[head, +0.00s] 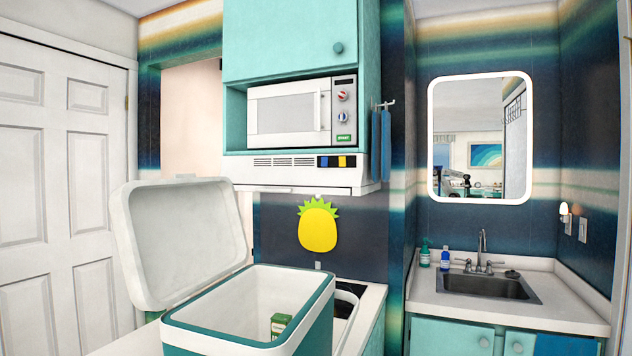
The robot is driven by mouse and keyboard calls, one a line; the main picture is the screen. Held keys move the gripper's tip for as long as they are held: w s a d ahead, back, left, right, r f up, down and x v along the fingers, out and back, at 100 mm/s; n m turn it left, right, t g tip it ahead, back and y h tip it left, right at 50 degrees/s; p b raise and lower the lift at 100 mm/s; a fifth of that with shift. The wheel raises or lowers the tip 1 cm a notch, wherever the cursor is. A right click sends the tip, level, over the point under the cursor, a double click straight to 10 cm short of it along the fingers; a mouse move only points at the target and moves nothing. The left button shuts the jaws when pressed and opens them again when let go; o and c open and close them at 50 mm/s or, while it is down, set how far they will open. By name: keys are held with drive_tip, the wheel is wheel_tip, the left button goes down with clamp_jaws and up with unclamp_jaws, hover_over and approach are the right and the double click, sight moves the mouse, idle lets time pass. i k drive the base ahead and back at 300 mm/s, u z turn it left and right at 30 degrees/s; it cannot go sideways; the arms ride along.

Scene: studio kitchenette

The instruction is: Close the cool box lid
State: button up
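The cool box (325,305) stands on a white counter at the lower middle of the head view. Its body is teal with a white rim and a white inside. Its white lid (188,237) stands open, tilted up and back to the left, with its hollow inner side facing me. A small green carton (280,325) sits inside the box, and the rest of the box floor is hidden by the near wall. My gripper is not in view.
A microwave (290,112) and range hood (300,172) hang above and behind the box. A sink (488,287) with a faucet and soap bottles is at the right. A white door (65,190) is at the left. Some counter (372,302) shows right of the box.

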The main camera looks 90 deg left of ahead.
sight(176, 236)
drive_tip(key=z, duration=0.45)
drive_tip(key=k, duration=1.9)
drive_tip(key=u, duration=2.7)
drive_tip(key=i, duration=0.5)
drive_tip(key=z, duration=0.05)
drive_tip(key=k, duration=1)
drive_tip(key=u, duration=1.65)
drive_tip(key=i, duration=0.6)
